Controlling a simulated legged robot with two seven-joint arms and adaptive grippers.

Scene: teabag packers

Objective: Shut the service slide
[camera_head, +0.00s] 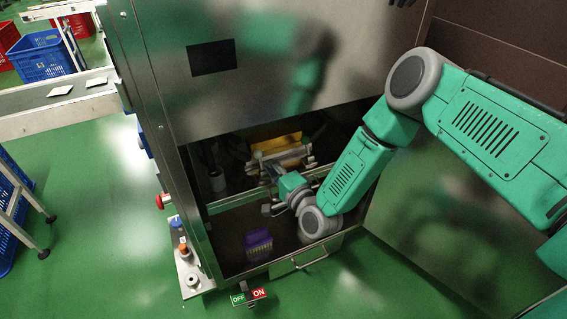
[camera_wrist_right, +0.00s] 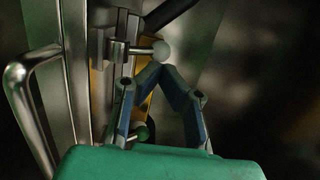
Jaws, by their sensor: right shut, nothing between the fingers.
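My right arm reaches into the open lower bay of the steel machine (camera_head: 237,124). My right gripper (camera_head: 270,189) is inside the bay, in front of a metal unit with a yellow plate (camera_head: 277,144). In the right wrist view the gripper (camera_wrist_right: 161,72) is shut with nothing between its fingers. Its tips are just below a pale ball knob (camera_wrist_right: 161,50) on a short metal pin; contact cannot be told. A curved metal bar handle (camera_wrist_right: 18,88) stands at the left there. I cannot tell for sure which part is the service slide. My left gripper is out of view.
A handle (camera_head: 316,257) is on the bay's lower front. A red knob (camera_head: 163,200) and an OFF/ON sign (camera_head: 250,297) are near the front edge. A blue crate (camera_head: 42,57) and conveyor (camera_head: 60,108) are at left.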

